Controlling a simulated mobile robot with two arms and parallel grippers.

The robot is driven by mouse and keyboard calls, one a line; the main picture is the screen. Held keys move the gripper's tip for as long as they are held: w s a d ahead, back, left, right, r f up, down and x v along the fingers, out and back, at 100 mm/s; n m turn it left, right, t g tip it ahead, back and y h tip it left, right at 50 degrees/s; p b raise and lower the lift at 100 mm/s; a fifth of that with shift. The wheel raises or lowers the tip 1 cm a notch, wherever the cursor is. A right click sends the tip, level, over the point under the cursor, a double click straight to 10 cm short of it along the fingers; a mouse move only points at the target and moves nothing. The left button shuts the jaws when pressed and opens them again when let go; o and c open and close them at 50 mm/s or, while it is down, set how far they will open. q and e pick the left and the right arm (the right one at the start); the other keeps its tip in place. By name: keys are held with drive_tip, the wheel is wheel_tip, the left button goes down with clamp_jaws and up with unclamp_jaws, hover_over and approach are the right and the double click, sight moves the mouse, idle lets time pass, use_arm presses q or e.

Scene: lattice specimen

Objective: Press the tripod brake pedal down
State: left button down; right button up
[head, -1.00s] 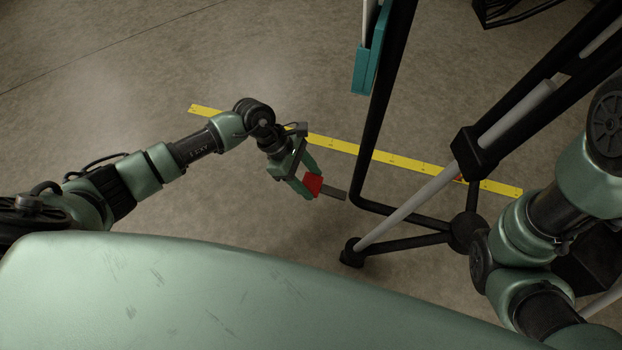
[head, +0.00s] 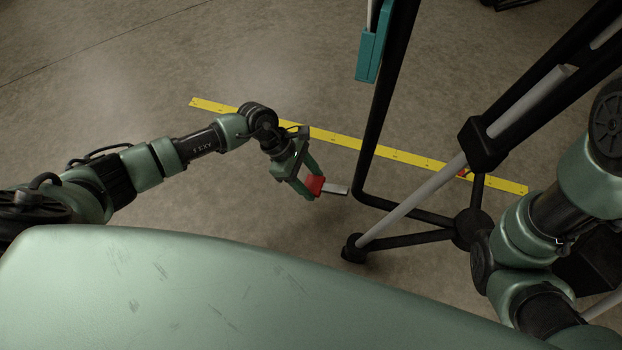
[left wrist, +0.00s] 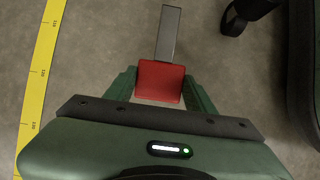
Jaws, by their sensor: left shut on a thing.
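The black tripod with grey leg tubes (head: 483,150) stands at the right in the head view, with a low round hub (head: 473,228). A small red-orange part (head: 463,174) shows beside a leg; I cannot tell whether it is the brake pedal. My left gripper (head: 309,185) is shut on a red block with a flat grey metal bar (head: 336,189). In the left wrist view the red block (left wrist: 160,81) sits between the fingers and the bar points away. The bar's end shows no contact with the tripod. My right gripper is not in view.
A yellow measuring strip (head: 400,155) lies across the floor behind my left gripper. A tripod foot (head: 352,248) is near. Floor at the left is clear.

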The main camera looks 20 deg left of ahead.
use_arm(q)
drive_tip(key=shift+s+a+f, duration=0.1)
drive_tip(key=shift+a+f, duration=0.25)
drive_tip(key=shift+a, duration=0.2)
drive_tip(key=c, duration=0.5)
unclamp_jaws()
drive_tip(key=shift+d+r, duration=0.1)
drive_tip(key=shift+r, duration=0.15)
